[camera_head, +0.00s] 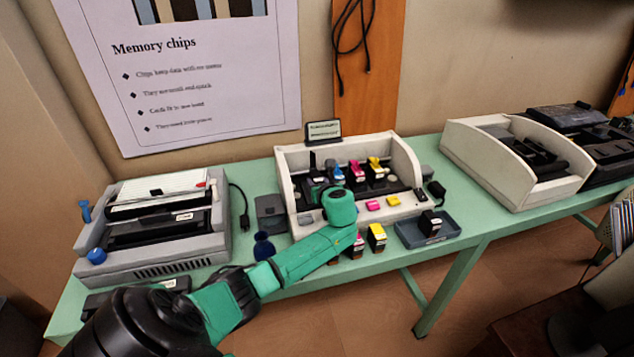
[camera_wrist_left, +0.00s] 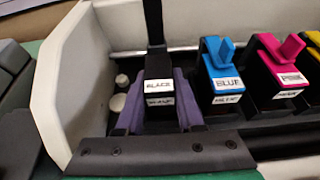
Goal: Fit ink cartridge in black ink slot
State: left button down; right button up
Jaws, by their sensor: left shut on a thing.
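My left gripper (camera_head: 318,187) is over the left end of the open printer's (camera_head: 408,160) cartridge row. In the left wrist view its purple-grey fingers (camera_wrist_left: 155,108) are shut on the black ink cartridge (camera_wrist_left: 158,85), one on each side. The cartridge stands upright, its tall black tab (camera_wrist_left: 154,22) pointing up, at the black slot position left of the blue cartridge (camera_wrist_left: 222,82). The fingers hide the slot's sides, and I cannot tell how deep the cartridge sits. In the head view my green hand partly covers this spot. My right gripper is out of view.
Blue, pink (camera_head: 356,170) and yellow (camera_head: 376,168) cartridges stand in the row. The printer's white side wall (camera_wrist_left: 72,85) is close left. A blue-grey tray (camera_head: 408,235) holds a black block; yellow (camera_head: 377,238) and pink cartridges stand in front. Another machine (camera_head: 150,235) stands left.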

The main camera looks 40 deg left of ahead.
pick_arm(q)
jog(key=shift+f, duration=0.15)
jog(key=shift+s+f, duration=0.15)
jog(key=shift+f, duration=0.25)
jog(key=c, duration=0.5)
grip_release()
jog(key=shift+d+f, duration=0.15)
jog(key=shift+f, duration=0.05)
jog(key=shift+r, duration=0.25)
jog(key=v, duration=0.6)
jog(key=r+v, duration=0.1)
jog(key=v, duration=0.5)
jog(key=shift+r+p, duration=0.2)
jog(key=shift+p, duration=0.15)
